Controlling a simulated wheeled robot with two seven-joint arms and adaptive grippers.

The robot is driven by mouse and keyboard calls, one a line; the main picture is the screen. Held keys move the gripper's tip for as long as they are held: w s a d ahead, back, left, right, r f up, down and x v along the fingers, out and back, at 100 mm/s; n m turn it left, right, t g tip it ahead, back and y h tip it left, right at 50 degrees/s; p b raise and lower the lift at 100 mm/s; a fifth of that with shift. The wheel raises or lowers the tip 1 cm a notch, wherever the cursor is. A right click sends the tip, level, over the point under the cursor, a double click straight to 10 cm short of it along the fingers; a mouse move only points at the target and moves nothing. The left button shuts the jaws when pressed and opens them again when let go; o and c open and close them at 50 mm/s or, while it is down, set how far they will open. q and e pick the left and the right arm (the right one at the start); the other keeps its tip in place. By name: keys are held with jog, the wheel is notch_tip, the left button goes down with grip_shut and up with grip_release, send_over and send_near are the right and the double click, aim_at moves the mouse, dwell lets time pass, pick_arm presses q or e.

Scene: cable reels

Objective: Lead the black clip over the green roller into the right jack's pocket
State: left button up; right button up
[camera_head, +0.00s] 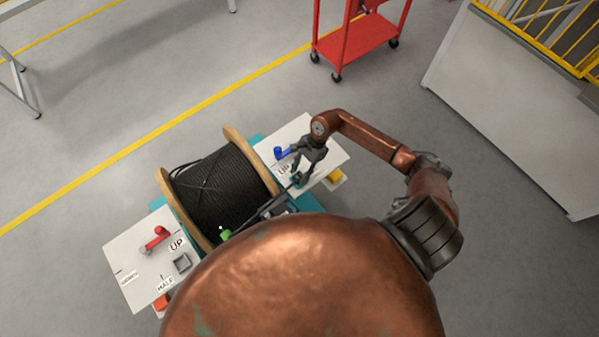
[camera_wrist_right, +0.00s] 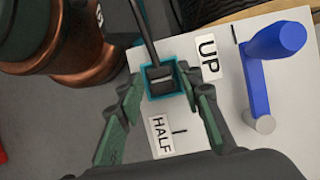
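The black clip (camera_wrist_right: 161,74) sits inside the square, teal-rimmed pocket (camera_wrist_right: 150,95) of the right jack in the right wrist view. The black cable (camera_wrist_right: 143,32) rises from it. In the head view the cable runs from the green roller (camera_head: 226,235), partly hidden by my body, to the right jack's white top (camera_head: 327,158). My right gripper (camera_head: 299,177) is over the pocket. In the wrist view its fingers (camera_wrist_right: 161,84) stand apart on either side of the pocket, with gaps beside the clip; it looks open. My left gripper is not in view.
A large reel of black cable (camera_head: 220,190) stands between the jacks. The blue lever (camera_head: 281,153) is near my right gripper. The left jack's white top (camera_head: 127,250) carries a red lever (camera_head: 155,238) and a grey pocket (camera_head: 182,263). A red cart (camera_head: 355,40) stands behind.

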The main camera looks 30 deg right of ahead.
jog(key=shift+o, duration=0.9)
jog(key=shift+d+r, duration=0.1)
jog(key=v, duration=1.1)
jog(key=shift+r, duration=0.35)
